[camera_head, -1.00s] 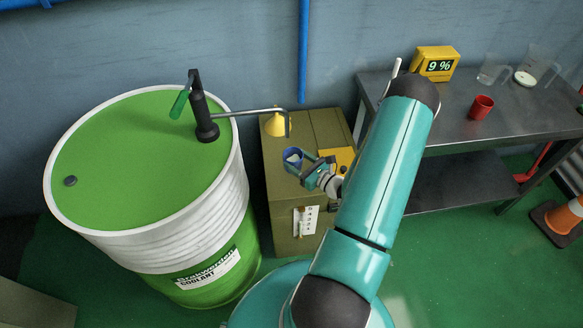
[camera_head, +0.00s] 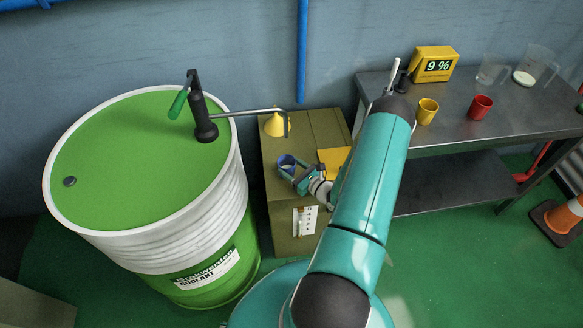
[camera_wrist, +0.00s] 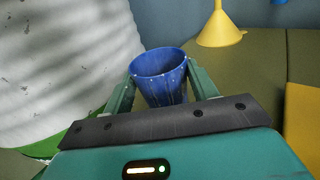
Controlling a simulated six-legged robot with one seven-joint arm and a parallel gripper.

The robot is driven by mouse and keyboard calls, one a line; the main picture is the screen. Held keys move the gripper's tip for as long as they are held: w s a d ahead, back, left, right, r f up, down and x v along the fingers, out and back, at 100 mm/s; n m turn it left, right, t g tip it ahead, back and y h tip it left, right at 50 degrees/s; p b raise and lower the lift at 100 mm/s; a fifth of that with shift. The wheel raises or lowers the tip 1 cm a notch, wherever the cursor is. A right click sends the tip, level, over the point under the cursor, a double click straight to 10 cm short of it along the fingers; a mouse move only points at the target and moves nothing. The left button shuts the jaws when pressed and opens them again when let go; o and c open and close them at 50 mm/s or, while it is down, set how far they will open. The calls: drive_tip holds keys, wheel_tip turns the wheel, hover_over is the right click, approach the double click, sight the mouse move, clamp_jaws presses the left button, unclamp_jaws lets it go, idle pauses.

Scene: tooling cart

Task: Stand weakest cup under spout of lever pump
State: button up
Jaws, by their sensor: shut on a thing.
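My gripper (camera_head: 291,170) is shut on a blue cup (camera_head: 286,160). In the wrist view the cup (camera_wrist: 160,72) stands upright between the two fingers (camera_wrist: 158,88), its open mouth up. The black lever pump (camera_head: 203,120) with a green handle sits on the drum. Its grey spout (camera_head: 262,111) reaches right and bends down at its end. In the head view the cup is just below the spout tip, nearer to me; the gap is hard to judge. A yellow cup (camera_head: 427,112) and a red cup (camera_head: 480,108) stand on the bench.
The green and white drum (camera_head: 120,150) stands left of an olive cabinet (camera_head: 322,125). A yellow funnel (camera_head: 275,126) and a yellow block (camera_head: 333,160) are on the cabinet. The bench (camera_head: 450,138) also holds a "9 %" display (camera_head: 435,65) and clear jugs (camera_head: 535,67).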

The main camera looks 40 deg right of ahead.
drive_tip(key=o, duration=1)
drive_tip(key=shift+s+r, duration=0.1)
drive_tip(key=shift+r, duration=0.1)
drive_tip(key=s, duration=1.2)
drive_tip(key=w+a+r+n+g+y, duration=0.4)
drive_tip(key=a+r+n+g+y, duration=0.15)
drive_tip(key=a+r+n, duration=0.45)
drive_tip(key=w+a+r+n+g+y, duration=0.5)
drive_tip(key=a+r+n, duration=0.3)
drive_tip(key=r, duration=0.5)
drive_tip(key=s+a+r+n+h, duration=0.6)
drive_tip(key=a+r+n, duration=0.1)
drive_tip(key=r, duration=0.3)
drive_tip(key=s+a+r+n+g+h, duration=0.1)
drive_tip(key=s+a+r+n+h, duration=0.4)
drive_tip(key=r+n, duration=0.5)
drive_tip(key=shift+s+a+h, duration=0.35)
drive_tip(key=shift+s+a, duration=0.5)
drive_tip(key=shift+s, duration=0.05)
